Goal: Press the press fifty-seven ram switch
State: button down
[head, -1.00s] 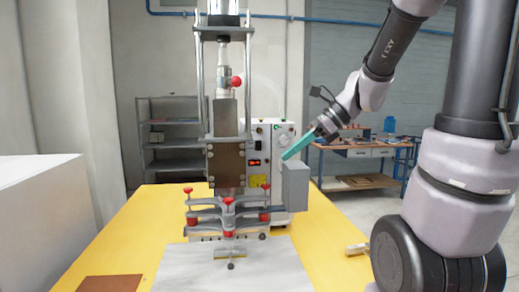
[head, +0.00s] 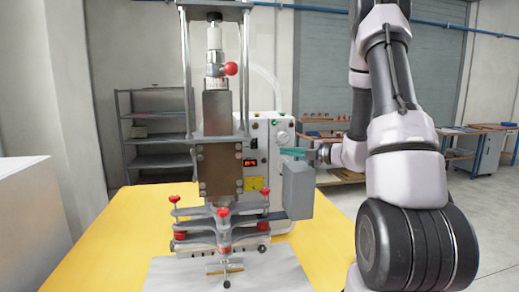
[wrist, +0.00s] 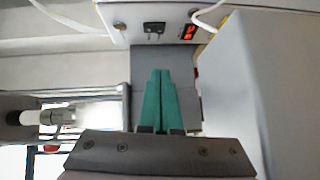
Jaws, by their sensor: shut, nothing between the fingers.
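The press (head: 222,150) stands on the yellow table in the head view, with a red-knobbed ram column over a clamp fixture. Behind it to the right is a white control box (head: 282,133) with a red lit display, a dial and a yellow label. In the wrist view the box's panel (wrist: 135,12) is at the top, with a black switch (wrist: 153,28) left of the red display (wrist: 188,32). My gripper (head: 284,151) is shut and empty, its teal fingers level beside the box. In the wrist view its fingertips (wrist: 160,72) point toward the panel below the switch, apparently apart from it.
A grey box (head: 297,190) juts out just below my fingers. In the wrist view a large pale surface (wrist: 235,90) stands close on the right. The yellow table (head: 332,235) has free room at the right. Shelves (head: 160,140) stand behind.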

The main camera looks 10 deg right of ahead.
jog(key=shift+a, duration=0.1)
send_near(252, 148)
jog(key=a, duration=0.4)
jog(key=w, duration=0.3)
jog(key=shift+f, duration=0.2)
jog(key=shift+w, duration=0.55)
